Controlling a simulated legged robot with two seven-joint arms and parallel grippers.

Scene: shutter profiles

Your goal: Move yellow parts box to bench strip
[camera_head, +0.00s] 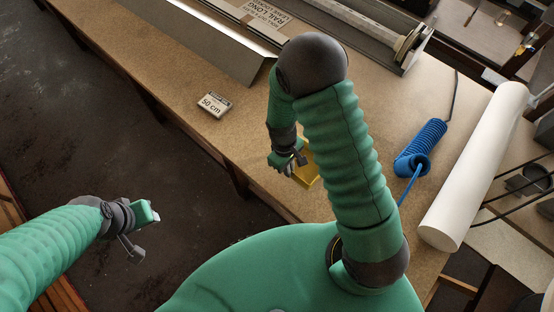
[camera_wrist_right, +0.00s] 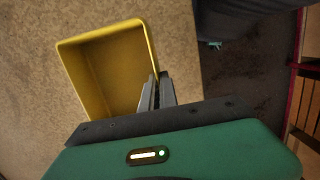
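The yellow parts box (camera_head: 306,175) is partly hidden behind my right arm, near the bench's front edge. In the right wrist view the open, empty box (camera_wrist_right: 108,70) shows its inside. My right gripper (camera_head: 294,160) is at the box. Its two fingers (camera_wrist_right: 156,92) are close together, one on each side of the box's right wall, and look shut on it. I cannot tell whether the box touches the bench. The bench top (camera_head: 180,75) is brown board; no separately marked strip is clear. My left gripper (camera_head: 144,232) is over the dark floor, apart from everything.
A white "50 cm" card (camera_head: 214,104) lies on the bench. Long metal profiles (camera_head: 200,38) and a labelled carton (camera_head: 262,20) lie at the back. A coiled blue hose (camera_head: 420,148) and a white roll (camera_head: 474,170) are at right. Bare bench surrounds the card.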

